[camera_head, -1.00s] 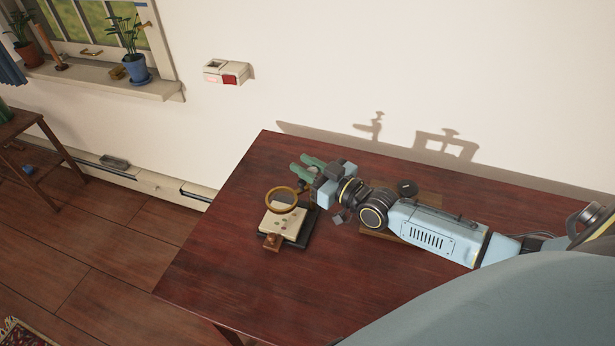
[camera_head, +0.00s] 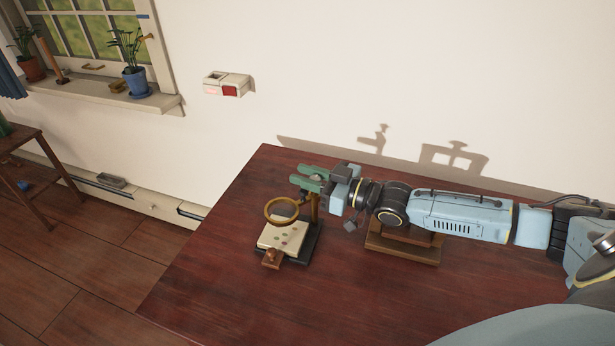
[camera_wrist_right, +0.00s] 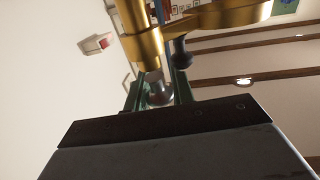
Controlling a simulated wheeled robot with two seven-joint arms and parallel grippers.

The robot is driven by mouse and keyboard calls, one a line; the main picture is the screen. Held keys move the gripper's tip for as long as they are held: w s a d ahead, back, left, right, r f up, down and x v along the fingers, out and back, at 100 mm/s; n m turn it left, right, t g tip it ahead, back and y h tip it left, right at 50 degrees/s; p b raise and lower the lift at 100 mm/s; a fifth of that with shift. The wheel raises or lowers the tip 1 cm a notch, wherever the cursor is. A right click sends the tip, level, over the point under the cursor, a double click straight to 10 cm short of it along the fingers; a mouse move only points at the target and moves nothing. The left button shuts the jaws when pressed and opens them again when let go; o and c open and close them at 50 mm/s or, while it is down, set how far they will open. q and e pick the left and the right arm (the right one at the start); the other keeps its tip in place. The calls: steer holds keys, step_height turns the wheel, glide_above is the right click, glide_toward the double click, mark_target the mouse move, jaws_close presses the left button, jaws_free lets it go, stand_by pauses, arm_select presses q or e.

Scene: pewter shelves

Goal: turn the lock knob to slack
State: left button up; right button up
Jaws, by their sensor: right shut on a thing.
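A small stand with a brass ring (camera_head: 282,211) on a brass post (camera_head: 315,208) rises from a dark base (camera_head: 300,250) bearing a pale spotted plate. My right gripper (camera_head: 299,176) is at the top of the post, its green fingers pointing left above the ring. In the right wrist view the brass ring (camera_wrist_right: 225,14) is close by, with a dark knob (camera_wrist_right: 182,52) beside it. My left gripper is not in view.
A wooden block (camera_head: 400,252) stands on the dark red table (camera_head: 215,275) under my right forearm. The table's left and front are clear. A white wall runs behind.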

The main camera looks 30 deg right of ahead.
steer(key=o, duration=0.9)
steer(key=shift+a, duration=0.1)
steer(key=shift+o, duration=0.4)
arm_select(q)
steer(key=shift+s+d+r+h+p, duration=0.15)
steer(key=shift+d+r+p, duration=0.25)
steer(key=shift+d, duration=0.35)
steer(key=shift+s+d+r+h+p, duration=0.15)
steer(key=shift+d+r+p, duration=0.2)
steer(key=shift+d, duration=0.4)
arm_select(e)
steer(key=v, duration=0.7)
steer(key=shift+s, duration=0.25)
